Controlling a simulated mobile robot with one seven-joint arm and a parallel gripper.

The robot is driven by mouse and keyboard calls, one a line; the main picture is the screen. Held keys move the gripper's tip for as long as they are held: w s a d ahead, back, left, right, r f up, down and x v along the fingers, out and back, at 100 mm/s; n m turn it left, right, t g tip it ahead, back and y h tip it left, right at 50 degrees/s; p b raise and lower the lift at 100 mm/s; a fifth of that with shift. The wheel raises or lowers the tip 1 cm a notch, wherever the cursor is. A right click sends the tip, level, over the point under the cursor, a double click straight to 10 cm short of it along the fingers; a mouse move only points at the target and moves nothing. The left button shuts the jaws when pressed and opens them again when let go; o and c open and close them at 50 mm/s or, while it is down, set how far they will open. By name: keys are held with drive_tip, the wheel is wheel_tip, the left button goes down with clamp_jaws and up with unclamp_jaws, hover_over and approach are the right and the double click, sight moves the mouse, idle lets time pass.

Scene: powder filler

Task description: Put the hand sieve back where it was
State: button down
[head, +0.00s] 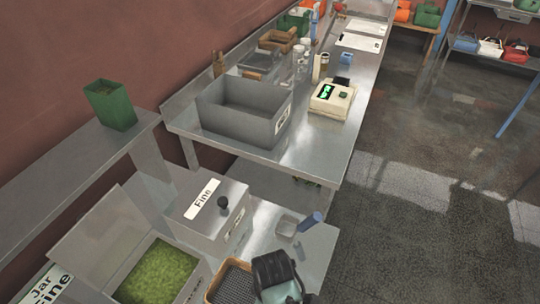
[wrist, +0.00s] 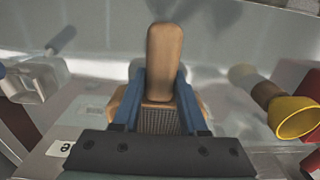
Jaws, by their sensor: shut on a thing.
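The hand sieve has a wooden frame and handle and a dark mesh. In the head view the sieve (head: 232,284) is at the bottom, just left of my gripper (head: 284,280) and right of an open bin of green material. In the wrist view the sieve's handle (wrist: 165,60) stands up between the two blue fingers of my gripper (wrist: 160,85). The fingers are shut on it, with the mesh showing below. My gripper hides part of the sieve, and I cannot tell whether it touches the surface under it.
An open bin of green material (head: 158,272) and a lidded bin labelled Fine (head: 208,205) stand to the left. A blue-handled scoop (head: 308,221) lies behind my gripper. A grey bin (head: 240,120) and a scale (head: 333,99) are on the steel table. A yellow-rimmed object (wrist: 295,116) is at right.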

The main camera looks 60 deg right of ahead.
drive_tip(key=shift+f, duration=2.1)
drive_tip(key=shift+c, duration=2.2)
unclamp_jaws()
drive_tip(key=shift+f, duration=0.15)
